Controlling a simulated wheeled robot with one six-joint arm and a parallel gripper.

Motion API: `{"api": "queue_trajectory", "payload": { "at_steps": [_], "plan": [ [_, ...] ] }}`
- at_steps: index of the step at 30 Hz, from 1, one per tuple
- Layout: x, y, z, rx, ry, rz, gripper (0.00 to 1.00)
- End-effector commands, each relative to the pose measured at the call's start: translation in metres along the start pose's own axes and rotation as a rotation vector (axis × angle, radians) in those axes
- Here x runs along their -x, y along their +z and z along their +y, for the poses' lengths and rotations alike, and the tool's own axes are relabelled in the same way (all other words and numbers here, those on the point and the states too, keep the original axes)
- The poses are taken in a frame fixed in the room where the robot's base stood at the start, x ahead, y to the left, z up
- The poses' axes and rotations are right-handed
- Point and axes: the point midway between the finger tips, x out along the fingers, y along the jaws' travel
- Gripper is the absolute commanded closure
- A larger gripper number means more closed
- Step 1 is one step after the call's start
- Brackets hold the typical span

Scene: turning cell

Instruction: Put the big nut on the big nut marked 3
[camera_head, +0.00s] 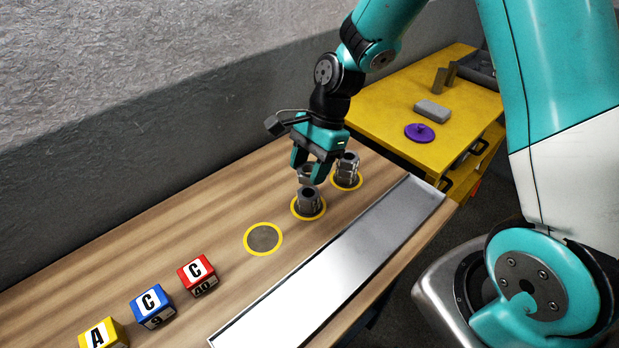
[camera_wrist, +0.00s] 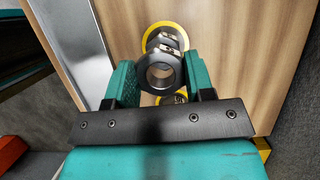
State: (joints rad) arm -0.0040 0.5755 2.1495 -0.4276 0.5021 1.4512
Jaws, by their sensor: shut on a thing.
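My gripper (camera_head: 308,173) is shut on a grey metal nut (camera_head: 316,171), held above the wooden bench. In the wrist view my gripper (camera_wrist: 161,82) has the held nut (camera_wrist: 160,72) between its fingers, its round hole facing the camera. In the head view a grey nut (camera_head: 308,204) stands on the middle yellow-ringed spot, just below the held one; whether they touch I cannot tell. Another grey nut stack (camera_head: 347,165) stands on the far ringed spot to the right. No number 3 can be read on any nut.
The nearest yellow-ringed spot (camera_head: 263,239) is empty. A red block (camera_head: 197,275), a blue block (camera_head: 152,306) and a yellow block (camera_head: 103,335) stand at the near left. A shiny metal strip (camera_head: 325,270) runs along the bench edge. A yellow cabinet (camera_head: 385,122) stands behind, with a purple knobbed disc (camera_head: 420,132).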

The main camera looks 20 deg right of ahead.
Motion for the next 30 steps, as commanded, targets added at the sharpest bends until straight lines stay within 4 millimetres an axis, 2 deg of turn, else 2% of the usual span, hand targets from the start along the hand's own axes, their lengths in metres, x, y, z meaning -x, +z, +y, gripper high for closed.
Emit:
{"api": "queue_trajectory", "payload": {
  "at_steps": [9, 20, 21, 24, 30],
  "plan": [
    [-0.035, -0.015, 0.000, -0.001, 0.000, -0.001, 0.81],
    [-0.039, -0.017, 0.000, 0.000, -0.001, 0.000, 0.81],
    [-0.040, -0.017, 0.000, -0.001, -0.001, 0.000, 0.49],
    [-0.039, -0.017, 0.000, -0.001, -0.001, 0.000, 0.26],
    [-0.039, -0.017, 0.000, -0.001, -0.001, 0.000, 0.26]
  ]
}}
